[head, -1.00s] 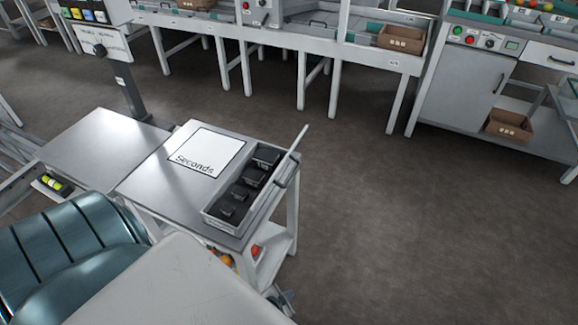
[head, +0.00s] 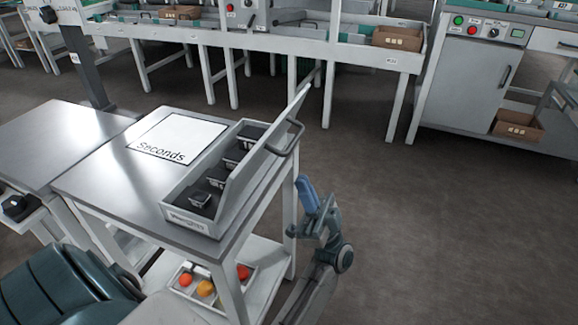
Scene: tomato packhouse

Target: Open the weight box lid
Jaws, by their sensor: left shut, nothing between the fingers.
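The weight box (head: 190,219) sits on the right edge of a grey-topped cart. Its lid (head: 262,165) stands up steeply along the box's right side, with a grey loop handle (head: 293,140) on its outer face. Several dark weights (head: 222,176) show inside the uncovered box. My left gripper (head: 307,192) is shut and empty, beside the cart's right side, below the lid and apart from it. Its fingers look blue and point up. My right gripper is out of view.
A white "Seconds" mat (head: 178,136) lies on the cart top (head: 105,170), left of the box. A lower shelf (head: 262,285) holds a tray of tomatoes (head: 205,288). A conveyor bench (head: 345,50) runs behind. The floor (head: 430,220) to the right is clear.

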